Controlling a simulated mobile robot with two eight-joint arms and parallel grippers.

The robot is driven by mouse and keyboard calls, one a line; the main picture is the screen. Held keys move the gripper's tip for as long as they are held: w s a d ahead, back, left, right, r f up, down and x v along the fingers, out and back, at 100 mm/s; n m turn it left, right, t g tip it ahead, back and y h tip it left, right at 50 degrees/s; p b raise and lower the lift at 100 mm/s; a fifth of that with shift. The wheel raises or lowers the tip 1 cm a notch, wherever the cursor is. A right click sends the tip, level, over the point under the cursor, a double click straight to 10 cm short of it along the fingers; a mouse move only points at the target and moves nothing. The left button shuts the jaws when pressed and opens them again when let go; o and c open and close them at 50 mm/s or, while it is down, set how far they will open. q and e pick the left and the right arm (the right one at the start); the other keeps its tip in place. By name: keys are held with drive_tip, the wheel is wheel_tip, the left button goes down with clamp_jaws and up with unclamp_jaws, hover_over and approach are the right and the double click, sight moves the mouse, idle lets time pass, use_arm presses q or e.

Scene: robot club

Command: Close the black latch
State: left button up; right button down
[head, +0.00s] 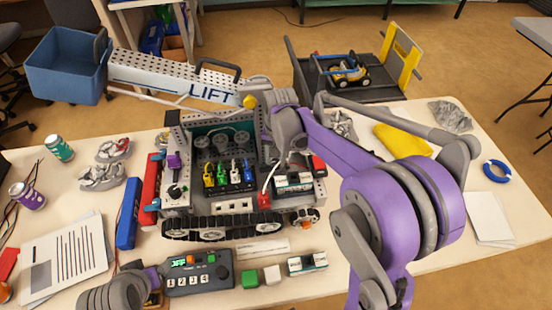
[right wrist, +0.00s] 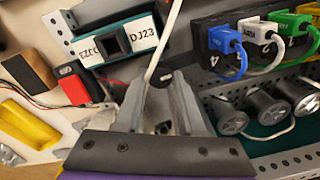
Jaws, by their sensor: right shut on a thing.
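In the right wrist view, a small dark piece, which looks like the black latch (right wrist: 163,73), sits between the fingertips of my right gripper (right wrist: 158,92). The fingers are closed in on it, with a narrow gap between them. A white cable passes along the same spot and partly covers it. In the head view, my purple right arm reaches over the tracked robot (head: 232,207), and its gripper (head: 284,135) is largely hidden by the arm links. My left gripper (head: 152,283) is at the bottom left, by the control box; its fingers do not show clearly.
A teal module (right wrist: 112,45), a red-and-black connector (right wrist: 72,88) and coloured plugs (right wrist: 228,40) surround the right gripper closely. The control box (head: 200,272) and loose blocks (head: 250,279) lie in front of the tracked robot. A white lift boom (head: 170,75) rises behind.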

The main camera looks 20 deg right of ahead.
sight(276, 160)
drive_tip(key=n, duration=0.3)
drive_tip(key=shift+f+b, duration=0.1)
drive_tip(key=shift+b, duration=0.3)
drive_tip(key=n+b, duration=0.1)
drive_tip(key=n, duration=0.8)
drive_tip(key=shift+b, duration=0.3)
use_arm(q)
drive_tip(key=f, duration=0.1)
drive_tip(key=s+f, duration=0.1)
drive_tip(key=f, duration=0.2)
drive_tip(key=shift+s, duration=0.25)
use_arm(e)
drive_tip(key=n, duration=0.4)
drive_tip(key=shift+n+g, duration=0.3)
use_arm(q)
drive_tip(key=shift+f, duration=0.1)
use_arm(e)
drive_tip(key=c, duration=0.5)
unclamp_jaws()
use_arm(q)
drive_tip(key=shift+w+r, duration=0.1)
drive_tip(key=shift+r, duration=0.35)
use_arm(e)
drive_tip(key=r, duration=1.1)
drive_tip(key=shift+w+d, duration=0.1)
drive_tip(key=shift+w, duration=0.1)
